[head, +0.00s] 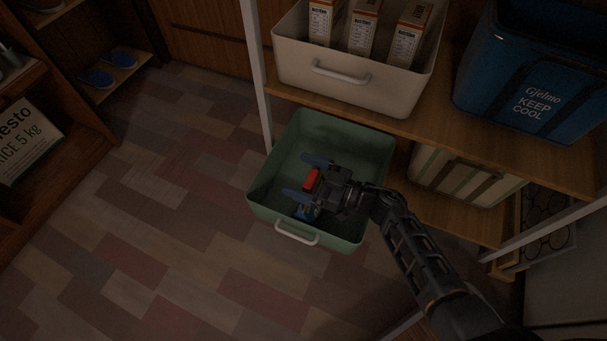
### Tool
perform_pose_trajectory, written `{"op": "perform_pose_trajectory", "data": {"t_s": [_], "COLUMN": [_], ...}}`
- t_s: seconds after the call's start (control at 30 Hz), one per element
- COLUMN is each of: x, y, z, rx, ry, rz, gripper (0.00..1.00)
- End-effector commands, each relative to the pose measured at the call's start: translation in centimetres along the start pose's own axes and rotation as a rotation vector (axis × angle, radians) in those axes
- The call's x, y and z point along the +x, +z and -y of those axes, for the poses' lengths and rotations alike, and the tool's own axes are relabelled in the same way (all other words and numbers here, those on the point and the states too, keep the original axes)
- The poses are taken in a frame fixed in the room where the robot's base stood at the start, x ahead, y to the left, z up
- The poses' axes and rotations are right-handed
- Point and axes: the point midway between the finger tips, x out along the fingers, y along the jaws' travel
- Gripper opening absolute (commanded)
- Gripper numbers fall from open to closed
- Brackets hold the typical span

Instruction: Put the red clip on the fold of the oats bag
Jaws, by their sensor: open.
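The red clip (311,180) shows as a small red block at the green bin, between the two blue-tipped fingers of my gripper (304,175). My gripper is open and reaches over the bin from the right. I cannot tell whether the clip touches a finger or lies below them. My gripper hides part of the clip and the bin floor. I cannot make out an oats bag in this view.
The green bin (268,214) juts out from the shelf unit. A small blue item (306,213) lies inside it. Above stand a white bin (297,67) with several boxes and a blue cooler (487,95). A striped bin (428,163) sits right. A rice bag (28,139) stands left. The floor is clear.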

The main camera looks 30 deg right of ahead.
Motion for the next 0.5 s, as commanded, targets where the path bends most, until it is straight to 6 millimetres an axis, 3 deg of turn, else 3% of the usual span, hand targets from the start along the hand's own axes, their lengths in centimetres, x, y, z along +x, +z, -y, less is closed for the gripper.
{"op": "perform_pose_trajectory", "data": {"t_s": [0.23, 0.5], "x": [0.0, -4.8], "y": [-4.3, -7.2], "z": [0.0, -2.2], "rx": [-0.002, -0.002], "ry": [-0.001, 0.004], "rz": [-0.001, 0.0], "gripper": [0.97, 0.97]}}
